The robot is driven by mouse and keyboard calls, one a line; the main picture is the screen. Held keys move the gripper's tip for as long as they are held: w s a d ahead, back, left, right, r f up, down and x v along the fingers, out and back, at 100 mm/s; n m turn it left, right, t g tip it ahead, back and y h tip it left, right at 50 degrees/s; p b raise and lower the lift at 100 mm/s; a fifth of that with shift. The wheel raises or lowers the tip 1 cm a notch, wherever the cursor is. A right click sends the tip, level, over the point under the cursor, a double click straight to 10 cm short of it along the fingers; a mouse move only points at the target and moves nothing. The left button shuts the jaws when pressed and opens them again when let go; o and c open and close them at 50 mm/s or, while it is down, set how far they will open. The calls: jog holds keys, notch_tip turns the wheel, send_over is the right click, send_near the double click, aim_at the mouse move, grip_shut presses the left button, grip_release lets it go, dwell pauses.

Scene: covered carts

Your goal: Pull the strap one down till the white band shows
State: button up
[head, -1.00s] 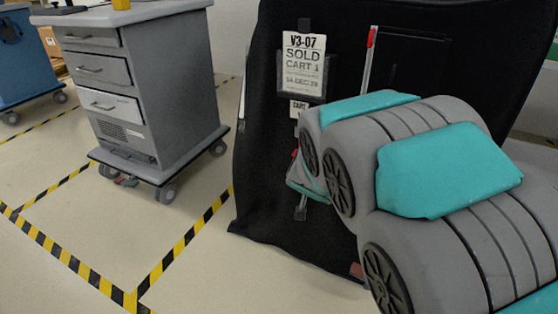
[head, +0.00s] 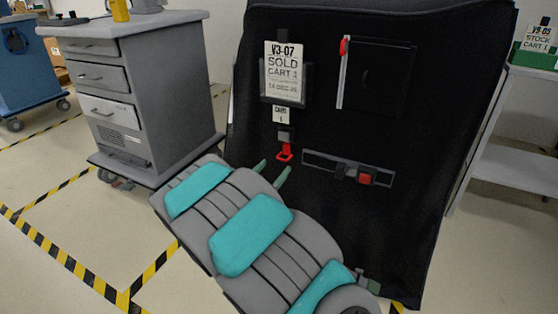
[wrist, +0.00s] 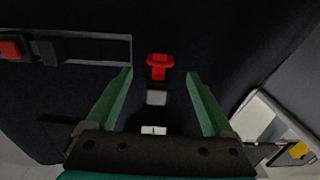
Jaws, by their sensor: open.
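A short strap hangs on the black cart cover (head: 400,215), under a white tag (head: 279,113) marked 1. It has a grey buckle (head: 284,135) and a red pull loop (head: 284,153) at its lower end. In the wrist view, which is upside down, the red pull (wrist: 159,66), the buckle (wrist: 156,97) and the tag (wrist: 154,130) line up between my fingers. My gripper (head: 272,169) is open just below the red pull in the head view. Gaps show on both sides of the pull in the wrist view (wrist: 160,74). I see no white band on the strap.
A horizontal strap with a red buckle (head: 365,177) lies right of the pull. A sold sign (head: 284,72) hangs above, beside a white strip with a red tab (head: 343,75). A grey drawer cart (head: 150,100) stands left and a shelf cart (head: 515,155) right.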

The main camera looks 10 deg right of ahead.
aim_at(282, 159)
jog(key=shift+x, duration=3.05)
grip_shut()
